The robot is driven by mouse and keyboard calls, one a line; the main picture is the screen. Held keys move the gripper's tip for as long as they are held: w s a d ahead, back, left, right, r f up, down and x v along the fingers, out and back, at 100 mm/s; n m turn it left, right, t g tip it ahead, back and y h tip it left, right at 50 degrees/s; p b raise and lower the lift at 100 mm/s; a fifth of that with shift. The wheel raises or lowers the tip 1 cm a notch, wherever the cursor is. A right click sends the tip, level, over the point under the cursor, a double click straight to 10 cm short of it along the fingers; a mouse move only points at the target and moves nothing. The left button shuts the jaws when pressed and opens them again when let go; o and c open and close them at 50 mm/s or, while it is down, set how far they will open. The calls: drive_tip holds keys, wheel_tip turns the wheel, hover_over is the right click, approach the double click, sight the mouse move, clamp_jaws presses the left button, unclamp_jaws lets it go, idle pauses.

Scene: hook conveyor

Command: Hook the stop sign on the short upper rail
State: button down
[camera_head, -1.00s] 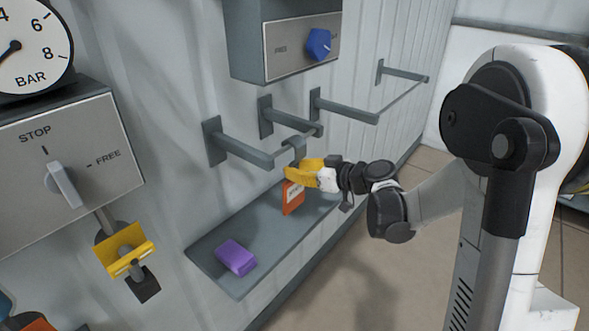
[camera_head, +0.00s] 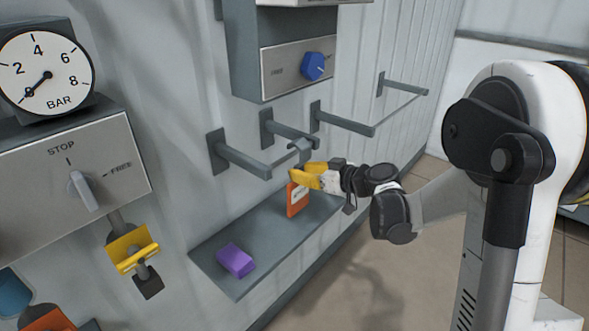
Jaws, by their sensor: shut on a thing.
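My gripper (camera_head: 300,175), with yellow fingers, is shut on the stop sign. The sign's orange plate with a pale label (camera_head: 297,201) hangs below the fingers, and its grey hook (camera_head: 299,148) sticks up above them. The short upper rail (camera_head: 290,131) juts from the wall just above and behind the hook. The hook appears close below the rail's outer end. I cannot tell whether they touch. The fingers partly hide the sign's middle.
A longer rail (camera_head: 243,162) ends just left of the hook. Another rail (camera_head: 346,122) is to the right, and one (camera_head: 403,87) stands farther back. A grey tray (camera_head: 226,285) with a purple block (camera_head: 236,261) lies below. A box with a blue knob (camera_head: 313,67) hangs above.

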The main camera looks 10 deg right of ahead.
drive_tip(key=s+d, duration=0.4)
drive_tip(key=s, duration=0.1)
drive_tip(key=shift+s+d, duration=0.15)
drive_tip(key=shift+s, duration=0.25)
drive_tip(key=shift+r, duration=0.15)
idle(1.0)
